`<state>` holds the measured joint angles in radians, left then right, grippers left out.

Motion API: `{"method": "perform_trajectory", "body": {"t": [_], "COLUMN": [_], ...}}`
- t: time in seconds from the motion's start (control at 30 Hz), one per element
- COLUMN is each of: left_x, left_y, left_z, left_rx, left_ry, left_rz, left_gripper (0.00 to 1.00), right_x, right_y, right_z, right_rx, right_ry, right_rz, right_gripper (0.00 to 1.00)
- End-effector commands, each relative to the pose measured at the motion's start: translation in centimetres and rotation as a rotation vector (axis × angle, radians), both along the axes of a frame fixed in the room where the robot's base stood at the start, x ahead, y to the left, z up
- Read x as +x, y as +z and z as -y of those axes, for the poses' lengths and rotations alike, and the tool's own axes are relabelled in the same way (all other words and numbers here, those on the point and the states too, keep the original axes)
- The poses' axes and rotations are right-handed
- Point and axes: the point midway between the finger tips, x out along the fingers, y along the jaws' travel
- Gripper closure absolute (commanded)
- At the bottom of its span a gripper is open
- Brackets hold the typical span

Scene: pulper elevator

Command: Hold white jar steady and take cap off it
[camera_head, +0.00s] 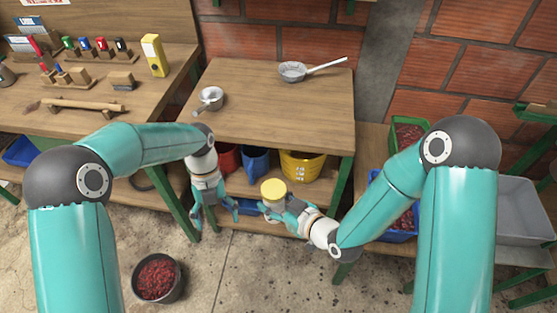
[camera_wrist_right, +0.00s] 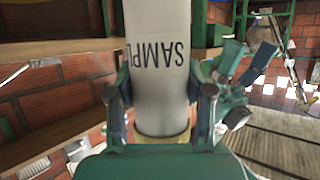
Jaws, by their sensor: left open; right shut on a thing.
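The white jar (camera_wrist_right: 158,65) with dark lettering on its side is held between the fingers of my right gripper (camera_head: 272,210). Its yellow cap (camera_head: 273,186) is on the top and faces the head camera. In the right wrist view a yellowish edge of the cap (camera_wrist_right: 162,138) shows beyond the jar's body, partly hidden by my gripper. My left gripper (camera_head: 216,217) hangs with its fingers spread and empty, to the left of the jar and apart from it. It also shows in the right wrist view (camera_wrist_right: 250,65), beside the jar.
A wooden table (camera_head: 260,110) with two metal pans (camera_head: 293,71) stands behind the jar. A yellow bucket (camera_head: 302,166) and blue bucket (camera_head: 255,163) sit on its shelf. A dark bucket of red berries (camera_head: 157,278) stands on the floor at left. Crates are at right.

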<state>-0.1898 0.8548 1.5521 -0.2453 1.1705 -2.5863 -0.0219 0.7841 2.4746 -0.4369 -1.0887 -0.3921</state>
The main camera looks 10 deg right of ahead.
Motion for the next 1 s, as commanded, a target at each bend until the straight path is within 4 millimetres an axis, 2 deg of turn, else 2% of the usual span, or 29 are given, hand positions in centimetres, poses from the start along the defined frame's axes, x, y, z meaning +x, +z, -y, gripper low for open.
{"method": "perform_trajectory", "body": {"t": [0.03, 0.2, 0.33, 0.43, 0.53, 0.7, 0.87, 1.0], "left_x": [1.3, 4.1, 5.1, 4.7, 3.7, 2.9, 2.8, 2.8], "left_y": [2.3, 8.9, 12.9, 14.9, 15.9, 16.3, 14.9, 12.8], "left_z": [1.3, 5.6, 9.5, 12.2, 14.2, 15.7, 15.8, 15.8], "left_rx": [-0.006, -0.009, -0.026, -0.041, -0.048, -0.051, -0.051, -0.050], "left_ry": [-0.084, -0.249, -0.306, -0.353, -0.394, -0.429, -0.431, -0.431], "left_rz": [0.040, 0.165, 0.274, 0.326, 0.347, 0.360, 0.359, 0.359], "left_gripper": [0.19, 0.19, 0.19, 0.19, 0.19, 0.19, 0.19, 0.19], "right_x": [0.0, 0.0, 0.0, 0.0, 0.0, 0.0, 0.0, 0.0], "right_y": [0.0, 0.0, 0.0, 0.0, 0.0, 0.0, 0.0, 0.0], "right_z": [0.0, 0.0, 0.0, 0.0, 0.0, 0.0, 0.0, 0.0], "right_rx": [0.001, 0.001, 0.000, 0.000, 0.000, 0.000, 0.000, 0.000], "right_ry": [0.000, 0.000, 0.000, 0.000, 0.000, 0.001, 0.001, 0.001], "right_rz": [0.001, 0.001, 0.000, 0.000, 0.000, 0.000, 0.000, 0.000], "right_gripper": [1.00, 1.00, 1.00, 1.00, 1.00, 1.00, 1.00, 1.00]}}
